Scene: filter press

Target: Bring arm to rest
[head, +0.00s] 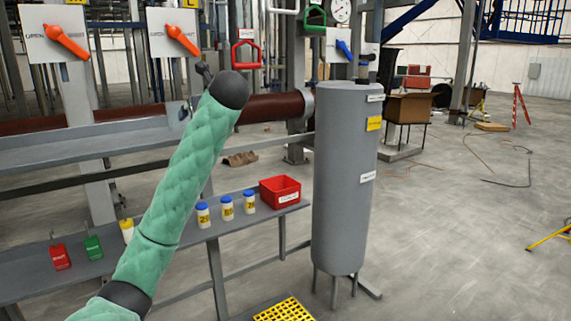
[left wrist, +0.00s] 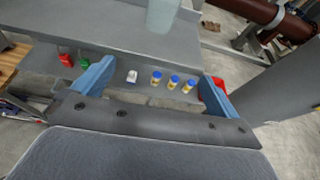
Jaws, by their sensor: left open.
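My left arm (head: 185,180) in its green padded cover reaches up from the lower left in the head view, in front of the bench. I cannot make out its gripper there. In the left wrist view my left gripper (left wrist: 157,72) shows two blue fingers spread wide apart, with nothing held between them. Beyond the fingers lie the bench shelf and its small items, apart from the gripper as far as I can tell. My right gripper is in neither view.
Three blue-capped bottles (head: 227,208) and a red bin (head: 280,192) stand on the grey shelf (head: 185,242). Red (head: 60,256) and green (head: 93,247) tags are at its left. A grey tank (head: 341,220) stands right of the shelf. Orange-handled panels (head: 66,42) hang above.

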